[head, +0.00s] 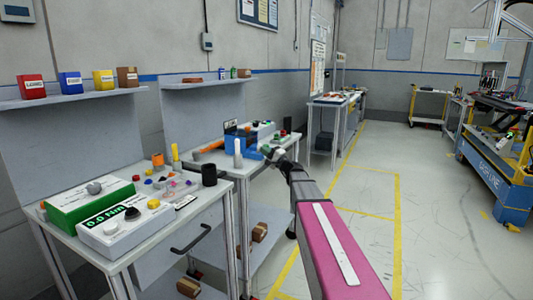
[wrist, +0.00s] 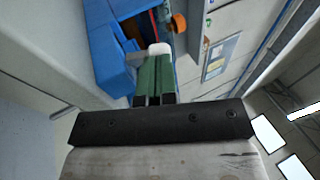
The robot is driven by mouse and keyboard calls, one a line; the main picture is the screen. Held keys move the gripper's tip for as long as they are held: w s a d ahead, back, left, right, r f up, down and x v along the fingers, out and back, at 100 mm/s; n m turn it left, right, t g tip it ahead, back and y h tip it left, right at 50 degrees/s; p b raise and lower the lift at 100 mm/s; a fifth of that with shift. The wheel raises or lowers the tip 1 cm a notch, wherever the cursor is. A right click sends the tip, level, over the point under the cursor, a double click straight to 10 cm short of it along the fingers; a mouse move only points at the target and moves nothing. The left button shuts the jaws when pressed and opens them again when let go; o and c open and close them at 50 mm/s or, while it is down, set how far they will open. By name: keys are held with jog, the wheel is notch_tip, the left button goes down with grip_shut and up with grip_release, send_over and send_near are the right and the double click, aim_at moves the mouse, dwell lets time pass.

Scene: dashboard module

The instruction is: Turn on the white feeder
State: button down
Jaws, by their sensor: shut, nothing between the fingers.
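No thing is clearly marked as the white feeder. A low white box (head: 262,131) with small coloured buttons stands at the back of the second table, behind a blue device (head: 240,141); it may be the feeder, but I cannot tell. My gripper (head: 267,151) is at the end of my outstretched arm, over the right side of that table, close to the blue device. In the wrist view my gripper (wrist: 154,76) has its green fingers together with nothing between them. A white rounded tip (wrist: 160,48) shows just beyond them; contact is unclear.
In the wrist view, blue parts (wrist: 115,65) lie left of the fingers and an orange round part (wrist: 180,22) beyond. The near table holds a white box (head: 124,226) reading 0.0 Nm, a green box (head: 92,205) and a black cylinder (head: 209,174).

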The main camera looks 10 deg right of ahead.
aim_at(260, 145)
jog(key=shift+a+r+g+h, duration=0.1)
jog(key=shift+r+g+h, duration=0.25)
jog(key=shift+g, duration=0.35)
jog(key=shift+w+a+r+n+g+h, duration=0.3)
jog(key=shift+r+n+g+h, duration=0.15)
jog(key=shift+g+h, duration=0.4)
jog(key=g+h, duration=0.1)
jog(key=a+r+g+h, duration=0.1)
jog(key=shift+w+g+h, duration=0.35)
jog(key=shift+w+h, duration=0.05)
jog(key=shift+f, duration=0.1)
jog(key=shift+s, duration=0.1)
jog(key=shift+s+d, duration=0.15)
jog(key=shift+s, duration=0.05)
jog(key=v, duration=1.3)
jog(key=shift+d, duration=0.2)
jog(key=shift+s+f, duration=0.2)
